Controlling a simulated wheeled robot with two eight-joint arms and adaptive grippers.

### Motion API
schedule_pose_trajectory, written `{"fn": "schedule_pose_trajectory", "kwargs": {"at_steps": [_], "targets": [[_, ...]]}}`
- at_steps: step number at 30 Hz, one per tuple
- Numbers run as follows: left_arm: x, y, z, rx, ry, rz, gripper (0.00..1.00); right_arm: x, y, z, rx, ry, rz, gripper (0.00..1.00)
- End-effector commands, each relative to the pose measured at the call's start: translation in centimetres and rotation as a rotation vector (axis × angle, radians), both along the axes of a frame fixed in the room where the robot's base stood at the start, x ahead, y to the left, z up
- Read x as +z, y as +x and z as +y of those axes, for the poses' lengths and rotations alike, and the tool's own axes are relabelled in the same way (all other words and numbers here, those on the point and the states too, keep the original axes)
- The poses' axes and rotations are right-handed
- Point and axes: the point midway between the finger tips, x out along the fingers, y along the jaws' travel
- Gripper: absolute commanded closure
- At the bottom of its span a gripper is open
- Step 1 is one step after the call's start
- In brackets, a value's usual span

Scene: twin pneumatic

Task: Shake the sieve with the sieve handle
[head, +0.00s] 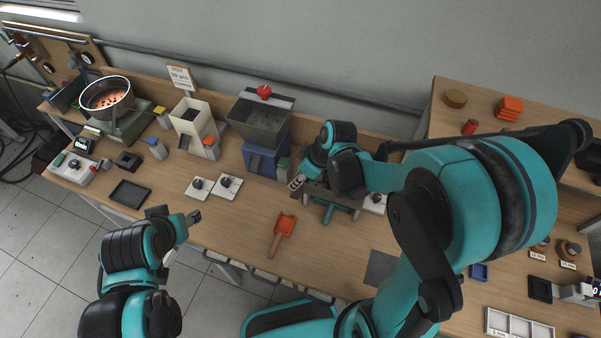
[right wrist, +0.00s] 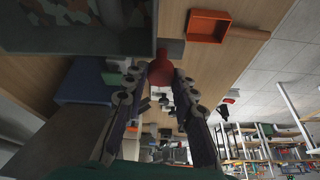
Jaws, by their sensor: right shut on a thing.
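The sieve appears to be the grey tray-like frame (head: 345,199) on the bench right of the middle, largely hidden by my right arm. In the right wrist view a dark box edge with a mottled inside (right wrist: 75,12) shows close at the top left, probably the same sieve. My right gripper (head: 296,182) is at the sieve's left side. In the right wrist view its fingers close on a red rounded knob (right wrist: 160,70), which appears to be the sieve handle. My left gripper (head: 194,217) hangs in front of the bench, away from the sieve; its fingers are too small to judge.
An orange scoop (head: 283,230) lies on the bench near the sieve. A grey hopper (head: 259,122) on a blue base (head: 262,160) stands left of my right gripper. Two white plates with black knobs (head: 227,185) lie further left. The bench front between plates and scoop is clear.

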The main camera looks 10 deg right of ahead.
Motion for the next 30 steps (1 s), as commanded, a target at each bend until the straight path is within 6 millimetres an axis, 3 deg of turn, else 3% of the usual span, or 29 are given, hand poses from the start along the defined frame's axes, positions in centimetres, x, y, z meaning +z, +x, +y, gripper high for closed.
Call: {"fn": "schedule_pose_trajectory", "kwargs": {"at_steps": [3,4,6,19,30], "targets": [[0.0,0.0,0.0,0.0,0.0,0.0,0.55,0.0,0.1,0.0,-0.001,0.001,0.0,1.0],[0.0,0.0,0.0,0.0,0.0,0.0,0.55,0.0,0.1,0.0,-0.001,0.001,0.0,0.68],[0.0,0.0,0.0,0.0,0.0,0.0,0.55,0.0,0.1,0.0,-0.001,0.001,0.0,0.53],[0.0,0.0,0.0,0.0,0.0,0.0,0.55,0.9,-0.2,-0.3,-0.002,0.001,-0.001,0.53],[0.0,0.0,0.0,0.0,0.0,0.0,0.55,7.6,-1.9,-2.6,-0.004,0.0,-0.001,0.53]]}}
